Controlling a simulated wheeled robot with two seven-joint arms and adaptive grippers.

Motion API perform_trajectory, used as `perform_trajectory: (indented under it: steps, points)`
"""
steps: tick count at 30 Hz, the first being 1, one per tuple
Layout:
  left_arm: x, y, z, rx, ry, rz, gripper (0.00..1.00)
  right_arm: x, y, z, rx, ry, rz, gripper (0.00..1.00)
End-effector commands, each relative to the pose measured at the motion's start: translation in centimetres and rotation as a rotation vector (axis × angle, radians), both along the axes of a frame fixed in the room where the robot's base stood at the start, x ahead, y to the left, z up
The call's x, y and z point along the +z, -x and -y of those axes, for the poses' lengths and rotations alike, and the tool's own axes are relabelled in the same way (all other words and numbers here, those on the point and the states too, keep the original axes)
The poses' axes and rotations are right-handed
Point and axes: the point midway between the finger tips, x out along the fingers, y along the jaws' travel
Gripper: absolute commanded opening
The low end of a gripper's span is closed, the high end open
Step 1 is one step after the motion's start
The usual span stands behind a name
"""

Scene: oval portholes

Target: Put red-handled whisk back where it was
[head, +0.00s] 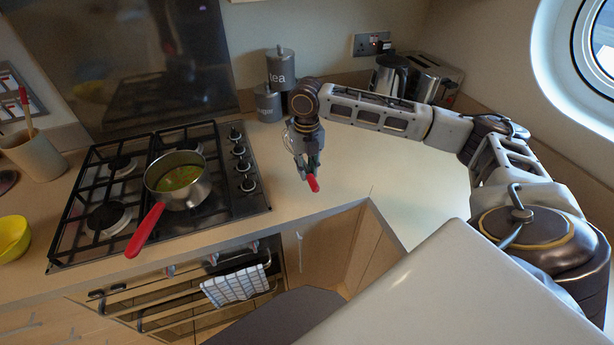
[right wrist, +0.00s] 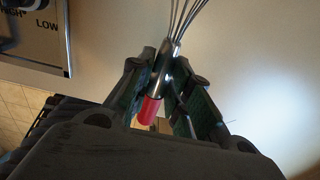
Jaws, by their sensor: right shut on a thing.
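My right gripper (head: 308,168) is shut on the red-handled whisk and holds it over the worktop to the right of the hob. I cannot tell whether the whisk touches the worktop. My left gripper is not in view.
A pot (head: 178,180) with a red handle and yellow-green contents stands on the hob (head: 108,160). Grey canisters (head: 281,68), a kettle (head: 390,75) and a toaster (head: 433,80) stand along the back. A utensil pot (head: 36,157) and yellow bowl (head: 12,238) are at left. Worktop (head: 400,180) right of the whisk is clear.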

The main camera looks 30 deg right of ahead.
Motion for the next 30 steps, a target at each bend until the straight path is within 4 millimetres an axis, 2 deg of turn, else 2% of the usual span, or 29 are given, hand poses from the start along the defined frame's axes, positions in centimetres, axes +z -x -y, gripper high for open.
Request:
perform_trajectory:
  steps: [12,26,27,30]
  points:
    - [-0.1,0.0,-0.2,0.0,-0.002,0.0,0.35,-3.5,0.0,0.0,0.0,0.0,-0.001,0.0]
    - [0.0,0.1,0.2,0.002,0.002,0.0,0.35,-3.9,0.0,0.0,0.0,0.0,-0.001,0.0]
    - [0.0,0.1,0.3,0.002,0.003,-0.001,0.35,-3.9,0.0,0.0,0.0,0.0,-0.001,0.22]
    - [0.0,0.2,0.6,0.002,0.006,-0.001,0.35,-3.9,0.0,0.0,0.0,0.0,-0.001,0.35]
